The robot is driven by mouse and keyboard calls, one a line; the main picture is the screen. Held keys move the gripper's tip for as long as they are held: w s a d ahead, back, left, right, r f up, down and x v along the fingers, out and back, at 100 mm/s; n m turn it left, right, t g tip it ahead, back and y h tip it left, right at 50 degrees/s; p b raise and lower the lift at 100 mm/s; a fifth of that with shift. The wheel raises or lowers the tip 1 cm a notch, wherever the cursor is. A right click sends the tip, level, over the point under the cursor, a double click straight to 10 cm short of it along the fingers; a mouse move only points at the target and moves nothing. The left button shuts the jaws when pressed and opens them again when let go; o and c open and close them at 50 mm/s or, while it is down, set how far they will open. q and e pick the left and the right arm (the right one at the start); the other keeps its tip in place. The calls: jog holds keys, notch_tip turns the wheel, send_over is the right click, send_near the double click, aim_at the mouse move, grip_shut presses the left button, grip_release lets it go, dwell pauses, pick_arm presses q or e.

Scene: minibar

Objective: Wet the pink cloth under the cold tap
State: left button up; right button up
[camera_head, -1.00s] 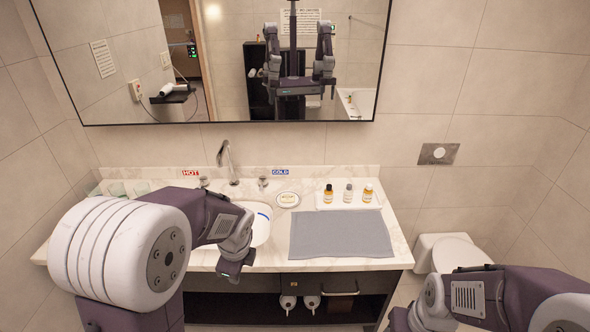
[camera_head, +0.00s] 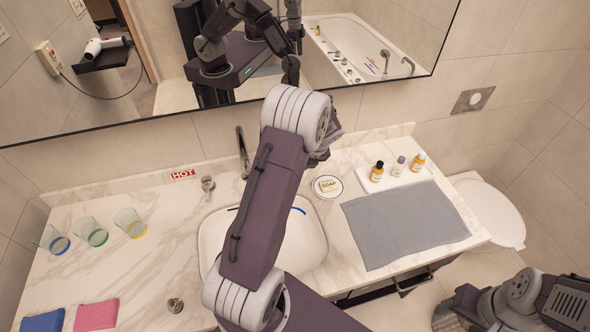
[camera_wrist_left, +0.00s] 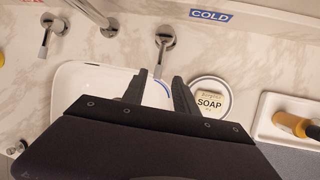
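The pink cloth (camera_head: 97,314) lies flat on the counter at the lower left of the head view. My left arm reaches across the sink and hides the cold tap in the head view. In the left wrist view the cold tap (camera_wrist_left: 164,42) stands below the blue COLD label (camera_wrist_left: 211,15), its lever pointing toward the sink. My left gripper (camera_wrist_left: 159,82) is open and empty, with the lever's end near the gap between its fingertips; contact cannot be told. The spout (camera_head: 242,152) stands behind the sink (camera_head: 212,232). My right gripper is out of view.
A blue cloth (camera_head: 43,320) lies left of the pink one. Several glasses (camera_head: 92,233) stand behind the cloths. The hot tap (camera_head: 207,184) is left of the spout. A soap dish (camera_head: 327,187), a bottle tray (camera_head: 390,176) and a grey mat (camera_head: 405,225) are to the right.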

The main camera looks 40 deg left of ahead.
pick_arm(q)
jog(key=x, duration=0.8)
jog(key=shift+s+d+f, duration=0.15)
grip_shut()
dwell(1.2)
